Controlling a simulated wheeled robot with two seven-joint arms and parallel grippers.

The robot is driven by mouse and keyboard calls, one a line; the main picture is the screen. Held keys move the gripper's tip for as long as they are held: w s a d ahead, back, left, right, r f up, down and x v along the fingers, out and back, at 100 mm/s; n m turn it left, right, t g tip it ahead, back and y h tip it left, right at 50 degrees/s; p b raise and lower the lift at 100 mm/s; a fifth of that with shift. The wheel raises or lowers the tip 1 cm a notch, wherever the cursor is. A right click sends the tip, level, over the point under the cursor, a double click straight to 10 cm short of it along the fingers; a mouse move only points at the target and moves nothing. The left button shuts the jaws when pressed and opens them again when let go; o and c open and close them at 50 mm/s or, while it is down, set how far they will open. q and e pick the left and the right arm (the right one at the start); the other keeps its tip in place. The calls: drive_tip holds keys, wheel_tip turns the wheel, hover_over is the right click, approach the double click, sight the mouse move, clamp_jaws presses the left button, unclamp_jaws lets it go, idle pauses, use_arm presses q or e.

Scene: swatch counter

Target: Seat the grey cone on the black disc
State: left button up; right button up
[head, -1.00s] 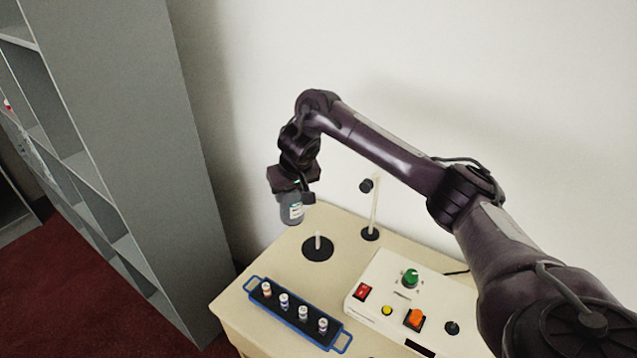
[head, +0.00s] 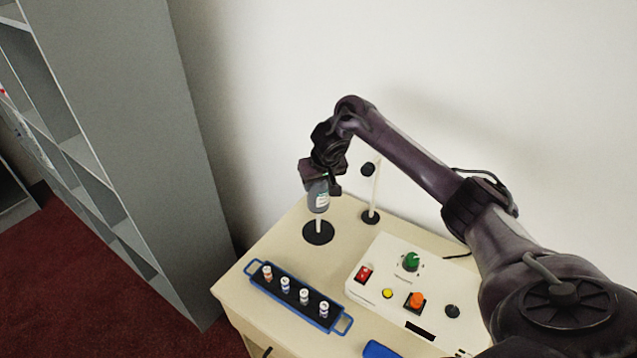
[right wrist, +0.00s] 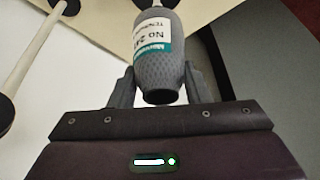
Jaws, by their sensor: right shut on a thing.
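The grey cone (head: 318,203), a rounded grey body with a white and teal label, is held upright in my right gripper (head: 320,188). The cone also shows between the fingers in the right wrist view (right wrist: 161,72). The black disc (head: 309,238) lies on the table directly below, with a short white peg (head: 318,224) standing from its middle. The cone's lower end is at the peg's top, clear of the disc; I cannot tell whether the peg has entered it. My left gripper is out of view.
A thin white post (head: 375,192) with a dark knob stands just right of the disc. A white control box (head: 395,270) with buttons and a blue rack (head: 289,307) of several vials are nearer. A grey shelf (head: 130,130) stands left.

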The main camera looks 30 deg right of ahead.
sight(321, 199)
drive_tip(key=shift+f+b, duration=1)
drive_tip(key=shift+b, duration=0.25)
drive_tip(key=shift+f+b, duration=1.45)
drive_tip(key=shift+f, duration=2.35)
drive_tip(key=shift+f, duration=0.1)
drive_tip(key=o, duration=1.4)
drive_tip(key=v, duration=0.8)
drive_tip(key=shift+f, duration=0.1)
